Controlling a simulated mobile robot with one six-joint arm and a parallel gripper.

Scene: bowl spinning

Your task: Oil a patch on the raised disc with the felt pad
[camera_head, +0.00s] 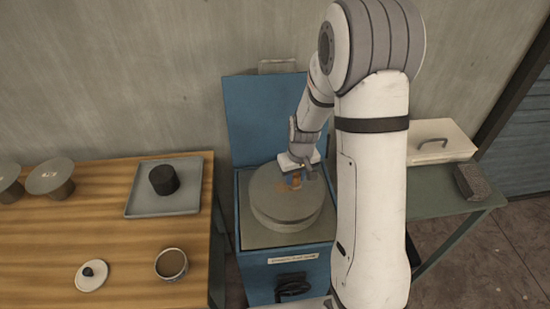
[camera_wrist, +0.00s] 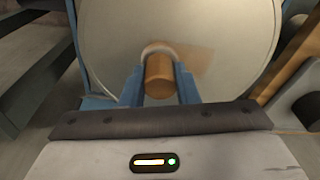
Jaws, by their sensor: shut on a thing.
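The raised disc (camera_head: 268,210) is a round grey-beige plate on top of the blue cabinet. In the wrist view the disc (camera_wrist: 115,40) fills most of the upper middle. My gripper (camera_wrist: 160,72) is shut on the brown cylindrical handle of the felt pad (camera_wrist: 158,88), whose pale rounded rim shows just beyond it. In the head view the pad (camera_head: 296,182) is a small brown shape over the disc. The pad's underside is hidden, so I cannot tell if it touches. A tan, darker patch (camera_wrist: 192,62) lies on the disc beside the pad, to its right.
Left, a wooden table (camera_head: 40,240) bears a grey tray (camera_head: 190,205) with a black cylinder (camera_head: 163,180), a small pot (camera_head: 171,264) and a white lid (camera_head: 91,277). Right, a green table (camera_head: 432,207) bears a pale lidded box (camera_head: 440,150) and a dark block (camera_head: 470,182).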

